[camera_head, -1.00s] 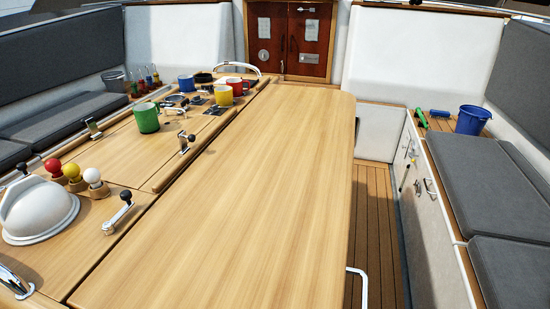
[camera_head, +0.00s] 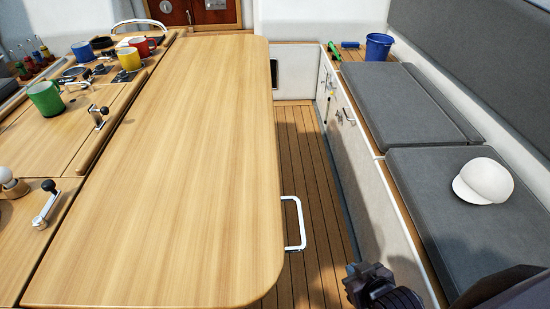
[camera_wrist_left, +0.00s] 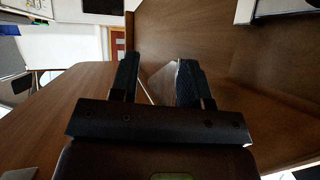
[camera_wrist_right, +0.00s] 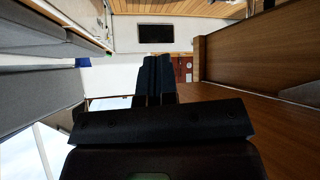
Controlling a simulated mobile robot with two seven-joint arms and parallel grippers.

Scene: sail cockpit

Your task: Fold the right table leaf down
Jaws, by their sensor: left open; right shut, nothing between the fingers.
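The right table leaf (camera_head: 200,170) is a broad light-wood panel, raised level with the table's middle part. A white bracket handle (camera_head: 300,222) sticks out from its right edge. My right gripper (camera_head: 368,280) is at the bottom of the head view, right of the leaf and handle and apart from both. In the right wrist view its fingers (camera_wrist_right: 154,78) are together with nothing between them. My left gripper is outside the head view. In the left wrist view its fingers (camera_wrist_left: 157,80) are apart and empty, with brown wood surfaces around them.
The table's middle part holds a green mug (camera_head: 46,98), a yellow mug (camera_head: 128,57), other mugs and metal fittings. A bench with grey cushions (camera_head: 405,100) runs along the right, bearing a white cap (camera_head: 484,182) and a blue bucket (camera_head: 378,47). A plank floor (camera_head: 306,150) lies open between.

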